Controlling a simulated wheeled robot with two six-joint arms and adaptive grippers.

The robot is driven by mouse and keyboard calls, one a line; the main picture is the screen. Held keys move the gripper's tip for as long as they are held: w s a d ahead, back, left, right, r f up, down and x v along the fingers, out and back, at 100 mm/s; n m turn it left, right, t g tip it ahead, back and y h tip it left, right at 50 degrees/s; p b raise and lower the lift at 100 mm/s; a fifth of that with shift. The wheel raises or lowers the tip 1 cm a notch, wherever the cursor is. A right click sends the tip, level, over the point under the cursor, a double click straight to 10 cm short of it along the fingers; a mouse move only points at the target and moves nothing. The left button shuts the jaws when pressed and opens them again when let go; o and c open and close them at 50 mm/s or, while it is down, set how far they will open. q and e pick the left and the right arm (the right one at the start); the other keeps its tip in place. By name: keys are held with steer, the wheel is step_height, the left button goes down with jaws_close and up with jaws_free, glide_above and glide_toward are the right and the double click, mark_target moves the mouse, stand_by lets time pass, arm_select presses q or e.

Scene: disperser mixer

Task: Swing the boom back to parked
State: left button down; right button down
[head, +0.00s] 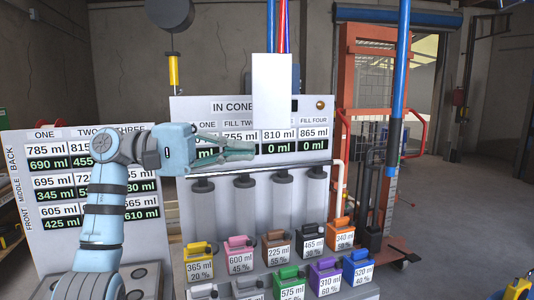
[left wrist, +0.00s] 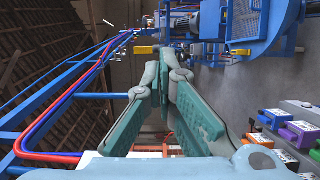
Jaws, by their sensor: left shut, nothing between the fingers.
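My left gripper (head: 254,150) reaches in front of the white display panel (head: 185,110). Its fingers are together with nothing between them; in the left wrist view its tips (left wrist: 165,60) nearly meet. A white upright box (head: 285,90) stands before the panel, with red and blue lines (head: 283,25) rising from it. In the left wrist view the red and blue hoses (left wrist: 60,125) run along a blue frame (left wrist: 45,98). I cannot tell which part is the boom. A yellow piece (head: 173,69) hangs below a grey disc (head: 170,13). My right gripper is out of view.
Several coloured, labelled jugs (head: 291,283) stand below the panel. Several grey cylinders (head: 244,210) stand behind them. A second number board (head: 45,240) is at left. An orange lift frame (head: 350,120) and a blue pole (head: 401,70) stand at right; open floor (head: 450,220) lies beyond.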

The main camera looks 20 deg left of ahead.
arm_select(q)
steer(key=s+d, duration=0.3)
steer(key=d, duration=0.2)
steer(key=shift+d, duration=0.35)
steer(key=shift+w+r, duration=0.15)
stand_by(1.1)
